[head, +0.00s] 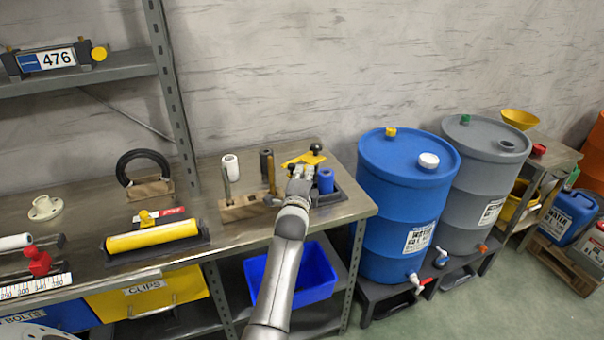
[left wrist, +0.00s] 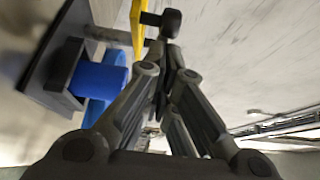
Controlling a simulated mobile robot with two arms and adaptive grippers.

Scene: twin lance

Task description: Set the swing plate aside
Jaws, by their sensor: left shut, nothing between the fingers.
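The swing plate looks to be the flat yellow plate (head: 298,161) with a black knob (head: 316,148), on a dark fixture (head: 340,193) at the bench's right end. A blue cylinder (head: 326,180) stands on the fixture beside it. My left gripper (head: 303,170) is just in front of the plate, its fingers shut and empty. In the left wrist view the fingertips (left wrist: 172,48) are close to the knob (left wrist: 171,22), and the yellow plate (left wrist: 137,28) is left of it. I cannot tell whether they touch. My right gripper is not in view.
A wooden block (head: 244,207) with upright tools stands left of the fixture. A yellow roller (head: 152,236) lies farther left on the metal bench (head: 200,262). A blue barrel (head: 400,205) stands close to the bench's right end. A blue bin (head: 318,275) sits below.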

